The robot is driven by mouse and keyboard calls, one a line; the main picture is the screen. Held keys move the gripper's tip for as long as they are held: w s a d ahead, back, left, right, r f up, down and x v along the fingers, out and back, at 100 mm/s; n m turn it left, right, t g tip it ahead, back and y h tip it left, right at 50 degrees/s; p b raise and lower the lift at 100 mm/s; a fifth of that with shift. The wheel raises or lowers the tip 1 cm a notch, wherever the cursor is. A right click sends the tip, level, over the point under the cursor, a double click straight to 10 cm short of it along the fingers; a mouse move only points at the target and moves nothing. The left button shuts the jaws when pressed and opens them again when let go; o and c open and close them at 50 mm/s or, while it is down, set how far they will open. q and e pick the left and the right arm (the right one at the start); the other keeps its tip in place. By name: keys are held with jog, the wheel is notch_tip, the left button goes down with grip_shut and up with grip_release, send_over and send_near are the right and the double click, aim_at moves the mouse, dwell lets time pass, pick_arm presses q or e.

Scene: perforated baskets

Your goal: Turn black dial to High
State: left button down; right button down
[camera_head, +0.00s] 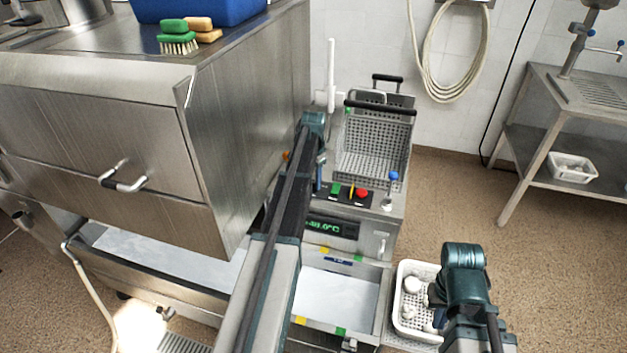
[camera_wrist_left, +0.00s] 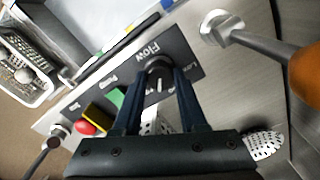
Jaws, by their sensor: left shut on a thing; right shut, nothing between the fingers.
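The black dial (camera_wrist_left: 158,70) sits on a dark label plate in the left wrist view. "Flow" is printed above it and a word that looks like "Low" is to its right; other lettering is partly hidden by my fingers. My left gripper (camera_wrist_left: 160,78) is shut on the dial, one finger on each side. A short white mark on the dial points down in that picture. In the head view my left gripper (camera_head: 320,183) is at the panel, and my arm hides the dial. My right gripper (camera_head: 434,294) is shut and empty above the white basket.
A red button (camera_wrist_left: 87,127) and a green switch (camera_wrist_left: 113,98) are beside the dial. A lever with an orange handle (camera_wrist_left: 306,75) stands close to my left gripper. The white basket (camera_head: 403,270) holds pale items. A steel cabinet (camera_head: 240,120) stands left of my left arm.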

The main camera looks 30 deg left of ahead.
aim_at(314, 182)
pick_arm(q)
jog(key=shift+m, duration=2.2)
jog(key=shift+c, duration=2.2)
grip_release()
jog(key=shift+r, duration=0.15)
notch_tip(314, 182, up, 14)
jog(key=p, duration=1.3)
jog(key=shift+f+p, duration=0.25)
jog(key=shift+p, duration=0.15)
